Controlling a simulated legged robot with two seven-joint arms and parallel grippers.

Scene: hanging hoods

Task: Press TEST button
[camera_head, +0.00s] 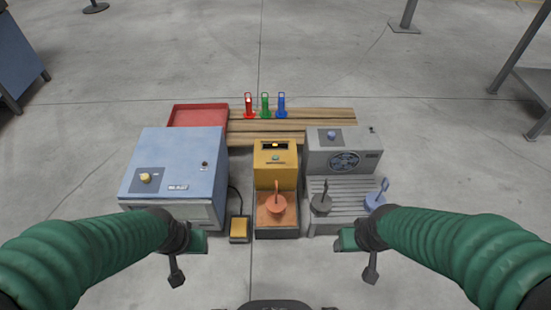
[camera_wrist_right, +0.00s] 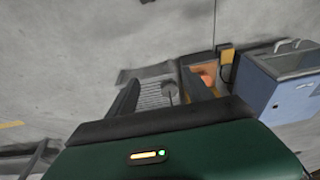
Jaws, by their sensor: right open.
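A yellow machine (camera_head: 275,173) stands in the middle of the head view. It has a dark display and a small teal button (camera_head: 275,158) on its upper face; any lettering is too small to read. An orange disc with an upright handle (camera_head: 276,204) sits in its lower bay. My left gripper (camera_head: 188,255) is in front of the blue box, apart from the machine; its jaw opening cannot be made out. My right gripper (camera_head: 357,255) is in front of the grey slatted stand, apart from everything. The right wrist view shows its dark fingers (camera_wrist_right: 160,92) spread and empty.
A blue box (camera_head: 172,165) with a yellow knob stands left. A yellow pedal (camera_head: 240,228) lies beside it. A grey unit (camera_head: 345,150) with a blue knob and slatted stand (camera_head: 340,215) is at right, holding grey and blue handled discs. Behind are a red tray (camera_head: 198,117) and coloured clips.

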